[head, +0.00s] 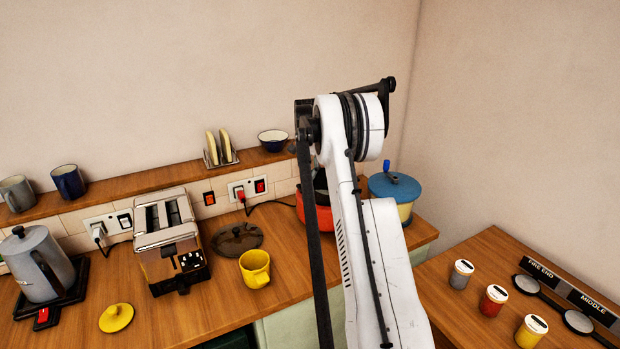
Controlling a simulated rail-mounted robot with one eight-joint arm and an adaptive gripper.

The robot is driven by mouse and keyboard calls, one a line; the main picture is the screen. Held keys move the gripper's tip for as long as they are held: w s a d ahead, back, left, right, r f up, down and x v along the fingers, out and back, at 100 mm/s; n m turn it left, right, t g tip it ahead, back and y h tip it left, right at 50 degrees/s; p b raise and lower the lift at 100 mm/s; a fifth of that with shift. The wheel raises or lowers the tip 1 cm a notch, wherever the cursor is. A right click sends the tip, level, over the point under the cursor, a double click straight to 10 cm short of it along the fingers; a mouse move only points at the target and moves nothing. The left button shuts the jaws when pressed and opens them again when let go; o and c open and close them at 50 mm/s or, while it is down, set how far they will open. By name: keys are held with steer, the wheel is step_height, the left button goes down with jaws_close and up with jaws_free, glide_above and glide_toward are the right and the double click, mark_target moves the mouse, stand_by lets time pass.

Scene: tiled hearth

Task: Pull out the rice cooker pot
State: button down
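A red rounded vessel (317,217), which looks like the rice cooker, stands on the counter, mostly hidden behind my white arm. Something dark shows at its top; I cannot tell whether it is the pot, the cooker's rim or part of my gripper. A dark round lid (237,237) lies flat on the counter to its left. My arm rises in front of the cooker and bends over at the top. My gripper is hidden behind the arm, so its fingers and anything between them do not show.
A yellow mug (255,269), a toaster (167,240), a kettle (38,262) and a yellow lid (116,317) stand left on the counter. A blue-lidded pot (393,187) is close right of the cooker. Small jars (493,300) stand on the right-hand counter. A shelf (120,199) runs behind.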

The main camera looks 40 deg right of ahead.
steer(key=shift+r+p, duration=1)
steer(key=shift+r, duration=2.4)
